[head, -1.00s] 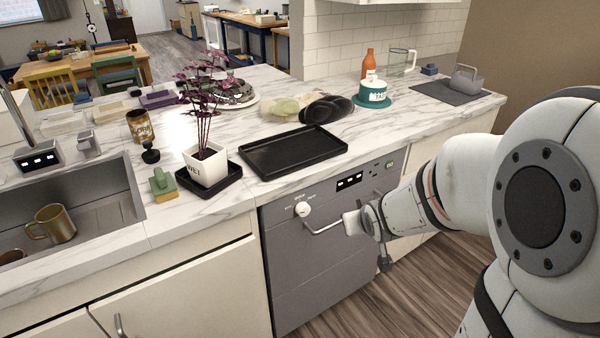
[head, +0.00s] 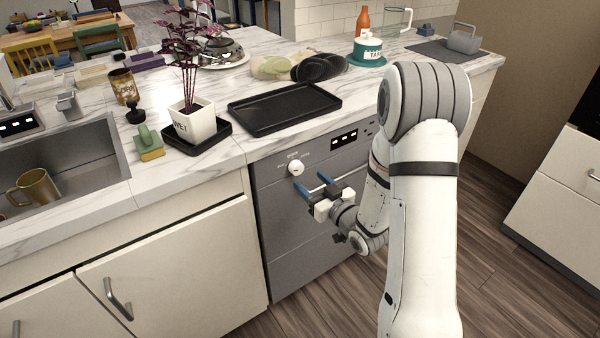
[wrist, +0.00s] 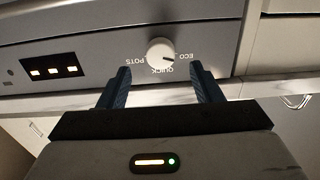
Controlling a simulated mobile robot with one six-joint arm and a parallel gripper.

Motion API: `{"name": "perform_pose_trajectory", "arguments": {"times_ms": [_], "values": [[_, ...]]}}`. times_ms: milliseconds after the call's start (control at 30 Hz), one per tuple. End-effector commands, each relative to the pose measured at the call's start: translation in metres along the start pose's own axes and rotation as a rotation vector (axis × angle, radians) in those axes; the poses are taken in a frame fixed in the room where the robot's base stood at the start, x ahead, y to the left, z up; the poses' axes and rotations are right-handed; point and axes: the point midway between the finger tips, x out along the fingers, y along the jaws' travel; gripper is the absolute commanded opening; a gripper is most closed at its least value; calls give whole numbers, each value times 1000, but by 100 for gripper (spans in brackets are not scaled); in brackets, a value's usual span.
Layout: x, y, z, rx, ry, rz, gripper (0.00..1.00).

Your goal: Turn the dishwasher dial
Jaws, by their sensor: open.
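The dishwasher (head: 300,245) is a grey front under the marble counter. Its round white dial (head: 296,168) sits at the upper left of the panel. The dial (wrist: 161,52) also shows in the wrist view, with the labels ECO, QUICK and POTS around it, upside down. My gripper (head: 314,189) is open, with two blue fingers pointing at the panel just below and right of the dial. In the wrist view my gripper (wrist: 159,80) has one finger to each side of the dial's line, and the dial lies just beyond the fingertips. I see no contact.
A lit display (head: 344,141) is on the panel right of the dial. A black tray (head: 284,107) and a potted plant (head: 194,124) stand on the counter above.

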Motion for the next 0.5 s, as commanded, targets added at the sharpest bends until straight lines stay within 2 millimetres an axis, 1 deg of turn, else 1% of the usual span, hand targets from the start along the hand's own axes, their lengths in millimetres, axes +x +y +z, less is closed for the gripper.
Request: {"name": "perform_pose_trajectory", "arguments": {"times_ms": [100, 300, 400, 500], "values": [[21, -1, -1, -1, -1, -3, 59], [50, -1, 0, -1, -1, -2, 59], [58, -1, 0, 0, -2, 0, 59], [61, 0, 0, -1, -1, 1, 59]]}}
